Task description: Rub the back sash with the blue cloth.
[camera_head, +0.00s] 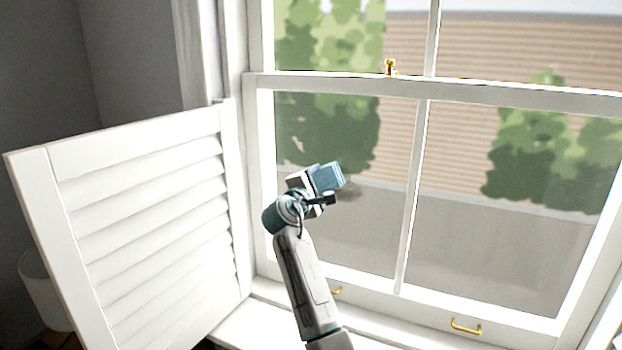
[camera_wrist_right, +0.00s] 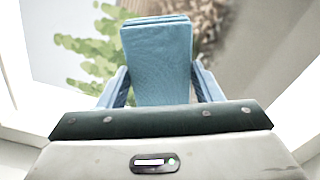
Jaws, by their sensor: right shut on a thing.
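The folded blue cloth (camera_head: 328,176) is in my right gripper (camera_head: 314,188), in front of the lower left pane. The right wrist view shows the cloth (camera_wrist_right: 157,62) as a thick folded pad between the two fingers of the right gripper (camera_wrist_right: 160,88). I cannot tell whether the cloth touches the glass. The window has a lower sash (camera_head: 412,190) and an upper sash (camera_head: 432,40), each with a white vertical bar. A faint dark smudge (camera_head: 351,188) shows just right of the cloth. My left gripper is out of view.
A white louvred shutter (camera_head: 140,215) stands open at the left. A brass catch (camera_head: 390,67) sits on the meeting rail. Brass pulls, one at the right (camera_head: 466,326), are on the bottom rail. A pale round object (camera_head: 42,290) is partly hidden behind the shutter.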

